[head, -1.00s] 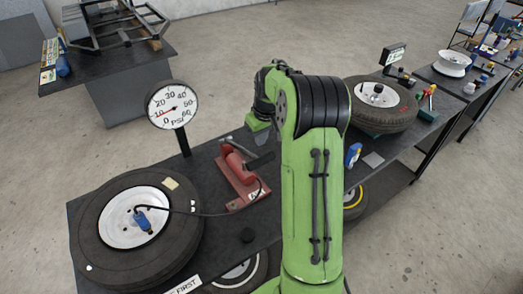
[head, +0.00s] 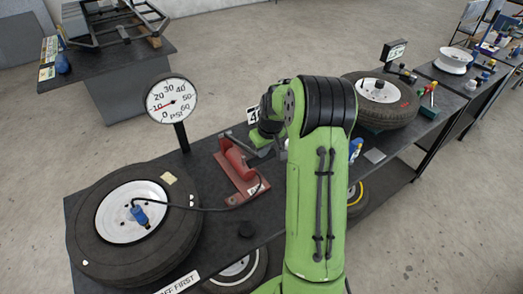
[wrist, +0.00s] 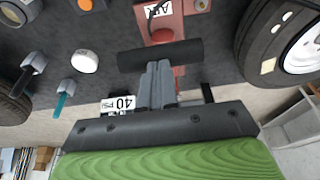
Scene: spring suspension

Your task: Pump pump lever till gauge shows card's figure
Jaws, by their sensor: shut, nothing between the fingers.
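The round white gauge (head: 171,101) stands on a black post behind the left tyre, its red needle near 10. A white card (wrist: 117,104) reads 40 PSI in the wrist view; in the head view the card (head: 252,115) is partly hidden by my arm. The red pump (head: 236,163) sits on a red base plate on the dark bench. Its lever's black crossbar (wrist: 160,55) spans the wrist view; my arm hides most of the lever in the head view. My gripper (wrist: 158,66) is shut and empty, fingertips at the crossbar; I cannot tell whether they touch.
A hose runs from the pump to a blue valve fitting (head: 140,215) on the left tyre (head: 95,250). Another tyre (head: 400,107) lies to the right. A blue bottle (head: 355,149) and a grey pad (head: 375,155) lie right of my arm.

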